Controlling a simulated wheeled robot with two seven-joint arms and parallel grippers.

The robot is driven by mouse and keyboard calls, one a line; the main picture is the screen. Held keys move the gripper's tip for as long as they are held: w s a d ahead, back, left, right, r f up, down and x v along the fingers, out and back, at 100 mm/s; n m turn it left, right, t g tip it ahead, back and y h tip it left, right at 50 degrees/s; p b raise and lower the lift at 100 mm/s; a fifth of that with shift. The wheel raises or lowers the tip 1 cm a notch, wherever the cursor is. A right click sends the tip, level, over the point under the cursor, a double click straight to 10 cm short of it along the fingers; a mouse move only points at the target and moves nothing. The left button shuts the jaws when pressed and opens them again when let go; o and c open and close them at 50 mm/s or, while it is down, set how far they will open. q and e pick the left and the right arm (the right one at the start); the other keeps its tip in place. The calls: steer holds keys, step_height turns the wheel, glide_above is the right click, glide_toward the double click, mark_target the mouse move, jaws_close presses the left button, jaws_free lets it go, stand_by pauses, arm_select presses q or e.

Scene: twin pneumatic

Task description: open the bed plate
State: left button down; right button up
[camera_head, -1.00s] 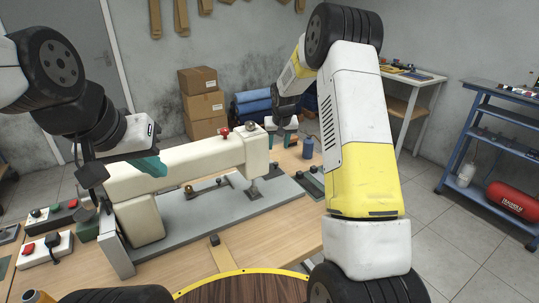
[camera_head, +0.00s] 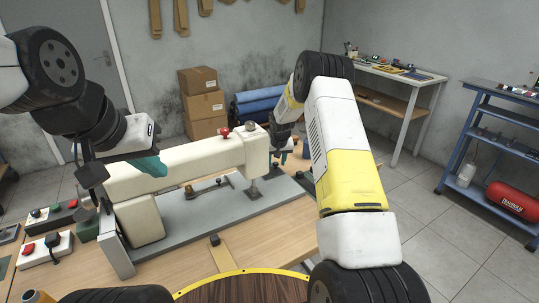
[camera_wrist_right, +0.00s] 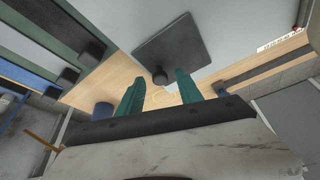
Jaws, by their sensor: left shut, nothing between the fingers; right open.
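A cream sewing machine (camera_head: 190,155) stands on a flat grey bed (camera_head: 185,218). In the right wrist view a dark grey square plate (camera_wrist_right: 185,52) with a black round knob (camera_wrist_right: 160,76) at its corner lies against a pale surface; it looks like the bed plate. My right gripper (camera_wrist_right: 158,90) has its two teal fingers apart and empty, just short of the knob. In the head view my right gripper (camera_head: 288,152) is beyond the machine's right end, partly hidden by my arm. My left gripper (camera_head: 152,165) is shut and empty beside the machine's left end.
Control boxes with buttons (camera_head: 46,248) stand at the table's left. A round brown stool top (camera_head: 245,289) is in front. Cardboard boxes (camera_head: 203,103) and blue rolls (camera_head: 258,103) stand behind. A blue shelf (camera_head: 500,150) with a red tank (camera_head: 511,200) is at the right.

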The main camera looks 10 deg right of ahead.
jaws_close()
stand_by(1.4)
